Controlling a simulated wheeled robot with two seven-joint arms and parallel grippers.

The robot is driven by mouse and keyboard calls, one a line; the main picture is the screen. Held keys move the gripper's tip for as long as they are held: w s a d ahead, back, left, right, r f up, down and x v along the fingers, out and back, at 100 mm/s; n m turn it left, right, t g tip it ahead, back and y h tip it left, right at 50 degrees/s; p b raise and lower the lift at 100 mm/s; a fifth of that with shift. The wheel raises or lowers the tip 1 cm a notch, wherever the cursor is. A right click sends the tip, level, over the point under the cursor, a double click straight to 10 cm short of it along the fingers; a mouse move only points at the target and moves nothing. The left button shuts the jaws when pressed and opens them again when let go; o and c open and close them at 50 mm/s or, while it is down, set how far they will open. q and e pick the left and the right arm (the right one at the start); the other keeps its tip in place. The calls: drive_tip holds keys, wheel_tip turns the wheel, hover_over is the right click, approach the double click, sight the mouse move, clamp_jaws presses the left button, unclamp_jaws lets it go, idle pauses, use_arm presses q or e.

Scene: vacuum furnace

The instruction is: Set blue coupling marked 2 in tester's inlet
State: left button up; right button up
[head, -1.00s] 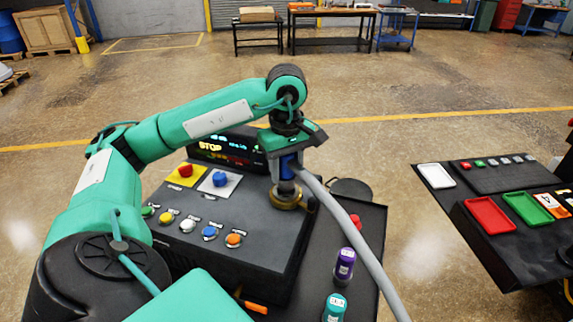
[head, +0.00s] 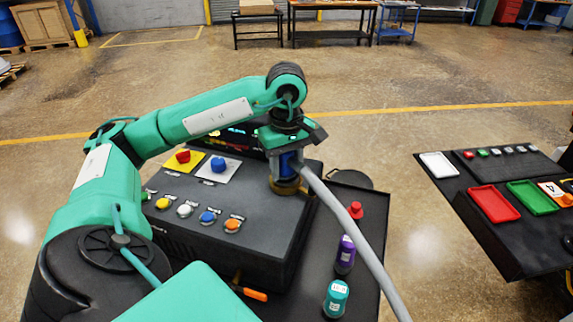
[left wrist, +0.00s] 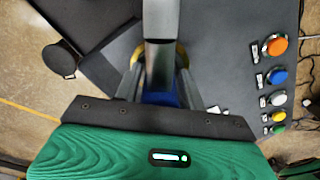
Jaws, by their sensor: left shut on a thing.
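My left gripper (head: 287,163) is shut on the blue coupling (head: 288,165), which has a grey hose (head: 347,222) running from it toward the bottom right. The coupling is upright, with its lower end at the brass ring of the inlet (head: 286,187) on top of the dark tester (head: 250,220). I cannot tell how deep it sits in the ring. In the left wrist view the fingers flank the blue coupling (left wrist: 160,99), and the hose hides most of it; the brass ring (left wrist: 136,54) shows behind. The marking 2 is not visible. My right gripper is out of view.
The tester top holds a red button (head: 183,156), a blue button (head: 218,164) and several coloured buttons along its front. Purple (head: 345,250) and teal (head: 336,297) couplings stand to its right, near a red knob (head: 355,210). A dark table with trays (head: 494,204) stands at right.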

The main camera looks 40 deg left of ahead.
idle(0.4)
use_arm(q)
drive_tip(key=o, duration=1.3)
drive_tip(key=shift+c, duration=0.2)
drive_tip(key=shift+f, duration=0.1)
drive_tip(key=shift+r+b, duration=0.4)
drive_tip(key=shift+r, duration=0.25)
drive_tip(key=shift+r+p, duration=1.35)
drive_tip(key=shift+r, duration=4.95)
drive_tip(key=shift+r, duration=0.1)
